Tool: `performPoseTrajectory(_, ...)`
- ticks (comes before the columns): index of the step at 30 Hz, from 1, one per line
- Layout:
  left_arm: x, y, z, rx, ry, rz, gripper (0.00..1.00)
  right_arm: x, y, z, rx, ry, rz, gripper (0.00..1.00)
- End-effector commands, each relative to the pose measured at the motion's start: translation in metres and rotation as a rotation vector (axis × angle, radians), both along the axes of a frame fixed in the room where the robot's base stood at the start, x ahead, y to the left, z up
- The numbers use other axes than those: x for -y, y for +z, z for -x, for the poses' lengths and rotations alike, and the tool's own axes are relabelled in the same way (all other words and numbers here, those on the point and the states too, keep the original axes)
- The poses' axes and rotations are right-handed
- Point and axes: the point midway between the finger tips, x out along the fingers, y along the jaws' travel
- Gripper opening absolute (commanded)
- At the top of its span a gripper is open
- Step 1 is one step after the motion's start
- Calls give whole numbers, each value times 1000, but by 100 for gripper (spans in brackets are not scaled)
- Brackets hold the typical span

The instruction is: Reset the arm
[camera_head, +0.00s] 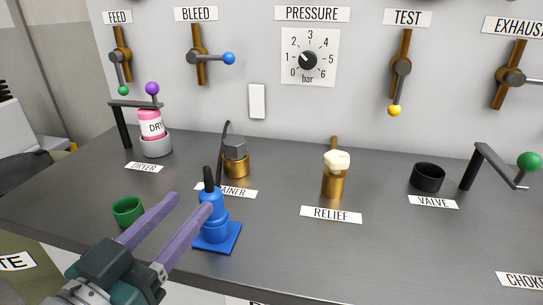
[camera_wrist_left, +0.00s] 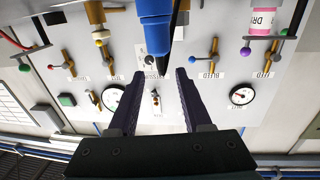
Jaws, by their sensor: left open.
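My left gripper (camera_head: 191,203) reaches in from the lower left over the bench. Its two long purple fingers are apart with nothing between them. In the left wrist view the open fingers (camera_wrist_left: 160,74) point toward a blue bottle-like device (camera_wrist_left: 155,24), which shows at the top. In the head view this blue device (camera_head: 215,232), with a black top and square base, stands upright on the bench. The right finger overlaps its left side there; I cannot tell whether they touch. My right gripper is not in view.
A green cup (camera_head: 127,209) stands left of the fingers. Behind are a pink DRY bottle (camera_head: 151,124) in a grey holder, a brass strainer (camera_head: 236,164), a relief valve (camera_head: 335,182) and a black cup (camera_head: 428,177). Levers and a pressure dial (camera_head: 309,59) are on the wall.

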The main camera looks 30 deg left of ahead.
Motion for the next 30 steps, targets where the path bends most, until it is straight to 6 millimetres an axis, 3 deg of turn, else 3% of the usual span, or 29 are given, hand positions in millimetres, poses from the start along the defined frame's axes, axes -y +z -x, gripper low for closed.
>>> performPoseTrajectory(17, 8, 1, -2, -36, -30, 6, 49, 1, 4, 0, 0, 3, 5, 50)
performPoseTrajectory(23, 50, 3, -3, -289, -195, 20, 49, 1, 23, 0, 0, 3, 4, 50)
performPoseTrajectory(27, 75, 3, 19, -561, -291, 0, 49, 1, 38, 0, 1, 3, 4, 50)
performPoseTrajectory(30, 80, 5, 45, -753, -315, -22, 49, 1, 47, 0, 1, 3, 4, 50)
